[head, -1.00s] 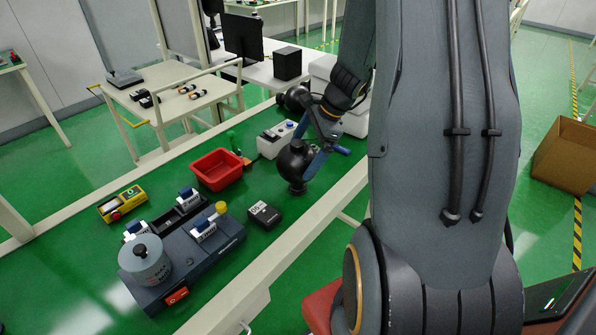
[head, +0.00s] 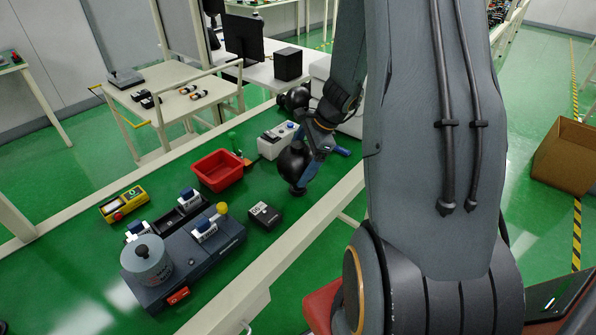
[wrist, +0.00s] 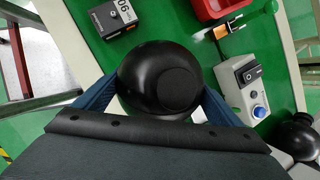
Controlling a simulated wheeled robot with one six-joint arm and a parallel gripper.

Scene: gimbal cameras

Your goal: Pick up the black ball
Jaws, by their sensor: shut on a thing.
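The black ball (wrist: 160,80) fills the middle of the wrist view, between the two blue fingers of my gripper (wrist: 160,98). My gripper is shut on it, one finger on each side. In the head view the ball (head: 293,163) is at the table's right part, partly covered by my gripper (head: 310,165). A dark stub shows under the ball in the head view; I cannot tell whether it touches the table. A second black round thing (head: 294,98) stands farther back, and it also shows at the right edge of the wrist view (wrist: 296,138).
A red bin (head: 217,170) and a white switch box (head: 277,139) stand nearby. A grey fixture (head: 182,258) is at the table's front left. Green table surface is free around the ball.

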